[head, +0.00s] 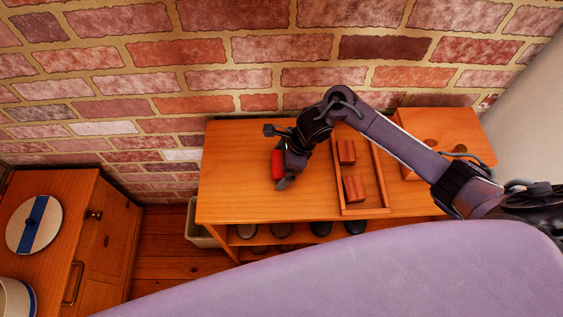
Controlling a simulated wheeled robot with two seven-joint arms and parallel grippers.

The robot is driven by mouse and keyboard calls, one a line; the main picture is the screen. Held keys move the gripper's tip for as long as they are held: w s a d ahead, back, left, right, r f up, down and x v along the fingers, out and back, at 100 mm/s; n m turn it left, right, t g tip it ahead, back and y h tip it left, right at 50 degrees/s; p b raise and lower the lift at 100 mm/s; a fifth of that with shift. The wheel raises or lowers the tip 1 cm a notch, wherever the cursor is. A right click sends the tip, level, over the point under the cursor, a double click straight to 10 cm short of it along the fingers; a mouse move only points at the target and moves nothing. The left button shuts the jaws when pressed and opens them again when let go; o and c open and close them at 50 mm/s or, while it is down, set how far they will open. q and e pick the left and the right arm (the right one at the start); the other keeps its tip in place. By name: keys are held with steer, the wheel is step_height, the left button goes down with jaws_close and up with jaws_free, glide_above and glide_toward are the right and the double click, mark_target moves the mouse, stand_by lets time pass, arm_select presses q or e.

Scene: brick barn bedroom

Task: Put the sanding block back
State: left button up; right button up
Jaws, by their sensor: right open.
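A red block (277,165), which looks like the sanding block, is on the left part of the wooden bench top (235,195). My right gripper (284,172) points down right at it, with its jaws open. The gripper hides part of the block, and I cannot tell whether the fingers touch it. A shallow wooden tray (363,211) lies to the right of the gripper, under my right forearm. Two reddish-brown blocks (354,188) sit in the tray, one behind the other. My left gripper is out of view.
A wooden box (425,125) stands at the bench's back right. A brick wall (230,50) rises behind. Several dark round things (320,228) sit on the shelf below. A cabinet (95,225) with a blue-striped round lid (34,224) stands at the left. The bench's left end is clear.

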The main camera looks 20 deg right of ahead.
steer(key=b+v, duration=0.1)
steer(key=v, duration=1.1)
steer(key=shift+s, duration=0.1)
